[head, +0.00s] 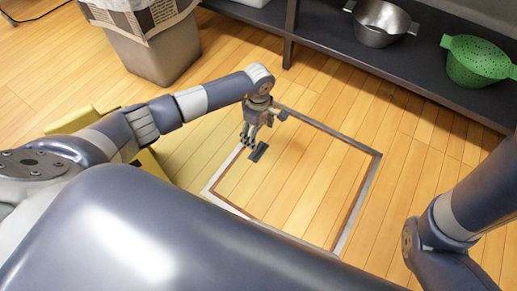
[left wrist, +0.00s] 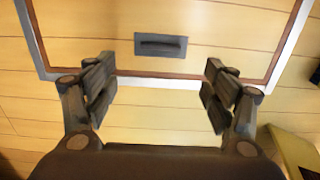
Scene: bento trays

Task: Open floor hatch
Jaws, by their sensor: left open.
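The floor hatch (head: 310,185) is a wooden panel flush with the plank floor, framed by a grey and brown border. It looks closed. Its dark recessed handle (head: 259,152) sits near the hatch's left edge, and in the left wrist view the handle (left wrist: 161,45) lies ahead of and between the fingers. My left gripper (head: 251,138) is just above the floor beside the handle. In the left wrist view my left gripper (left wrist: 160,90) is open with nothing between its fingers. My right gripper is out of view; only part of my right arm shows at the right.
A grey bin (head: 160,55) with a paper-printed liner stands at the upper left. A dark low shelf (head: 350,52) runs along the back, holding a metal pot (head: 378,24) and a green colander (head: 478,62). The floor right of the hatch is clear.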

